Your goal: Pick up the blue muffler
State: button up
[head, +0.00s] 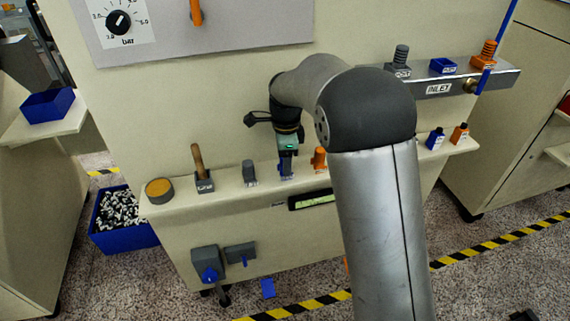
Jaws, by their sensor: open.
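My gripper (287,151) points down over the shelf below the panel, and its jaws are open. A small upright blue piece (286,168) with a pale label stands on the shelf directly under it, partly covered by the gripper. It may be the blue muffler; its shape is too small and covered to be sure. I cannot tell whether the jaws are around it or just above it. On the upper rail, a blue square holder (443,66) stands between a grey ribbed piece (401,57) and an orange ribbed piece (485,55); no blue ribbed piece shows in it.
A grey piece (249,172) stands left of the gripper and an orange piece (320,158) close to its right. A wooden-handled tool (199,160) and a round tin (159,190) are further left. A blue object (268,288) is low, near the floor.

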jog(key=shift+f, duration=0.25)
jog(key=c, duration=1.1)
jog(key=shift+o, duration=0.2)
jog(key=shift+r, duration=0.2)
